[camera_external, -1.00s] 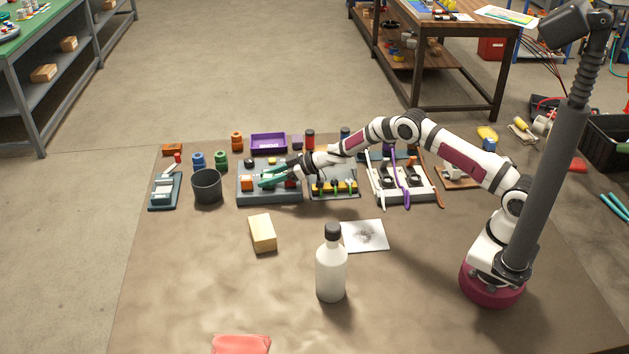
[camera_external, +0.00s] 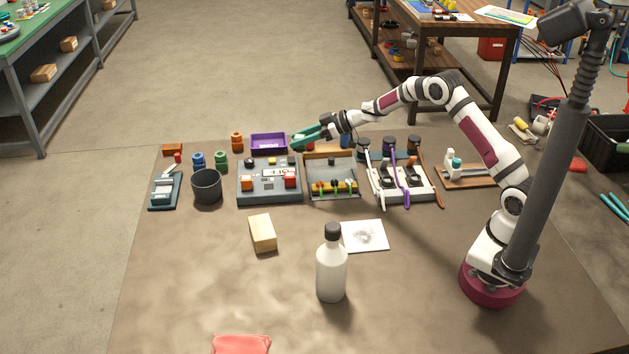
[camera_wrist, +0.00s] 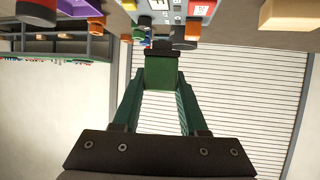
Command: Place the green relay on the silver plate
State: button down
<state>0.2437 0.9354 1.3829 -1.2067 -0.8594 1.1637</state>
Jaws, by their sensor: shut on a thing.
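My gripper (camera_external: 303,138) is raised above the back of the bench, pointing left, near the purple tray. Its fingers are green. In the wrist view my gripper (camera_wrist: 161,75) is shut on a dark green block, the green relay (camera_wrist: 161,72), held between the fingertips. In the external view the relay is hard to tell from the green fingers. The silver plate (camera_external: 364,236) lies flat on the bench, empty, in front of and below my gripper, just right of a white bottle.
The white bottle (camera_external: 331,268) stands at the plate's left front corner. A wooden block (camera_external: 262,233) lies further left. Behind the plate stand a control panel (camera_external: 268,195), a terminal board (camera_external: 333,191) and a rack with cables (camera_external: 400,195). The bench front is mostly clear.

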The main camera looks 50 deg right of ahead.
jog(key=shift+s+d+r, duration=0.2)
jog(key=shift+s+d, duration=0.05)
jog(key=shift+d, duration=0.2)
jog(key=s+d+f+n+g+y, duration=0.1)
jog(key=s+d+n+g+y, duration=0.15)
jog(key=s, duration=1.25)
jog(key=s+d+f+n+g+y, duration=0.1)
jog(key=s+d+n+g+y, duration=0.2)
jog(key=s, duration=1.3)
jog(key=h, duration=0.1)
send_over(364, 235)
jog(key=shift+n, duration=0.45)
jog(key=f, duration=0.6)
jog(key=shift+s+d+f, duration=0.1)
jog(key=shift+s+d, duration=0.1)
jog(key=shift+d, duration=0.2)
jog(key=f, duration=0.4)
jog(key=shift+w+a, duration=0.15)
jog(key=shift+a, duration=0.2)
jog(key=shift+f, duration=0.25)
